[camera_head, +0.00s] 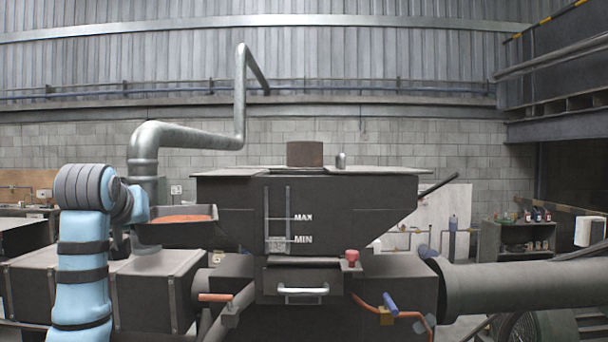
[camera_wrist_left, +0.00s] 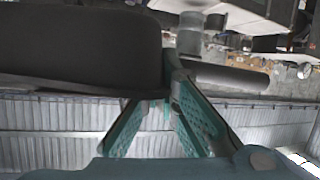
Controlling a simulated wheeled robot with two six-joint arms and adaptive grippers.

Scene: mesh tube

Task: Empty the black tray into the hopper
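The black tray (camera_head: 178,231) shows left of the hopper in the head view, roughly level, with an orange-red load (camera_head: 182,218) inside. The hopper (camera_head: 235,208) is the dark machine in the middle with a MAX/MIN sight gauge (camera_head: 278,218). My left gripper (camera_wrist_left: 168,92) has its teal fingers closed at the tray's edge in the left wrist view, where the tray (camera_wrist_left: 80,60) fills the upper left. It appears to hold the tray raised beside the hopper's left side. The exact grip is partly hidden by the tray. My right gripper is not in view.
A silver duct (camera_head: 185,135) rises behind the tray. A drawer with a handle (camera_head: 303,291) and a red knob (camera_head: 352,256) are on the front. A large pipe (camera_head: 520,287) runs right.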

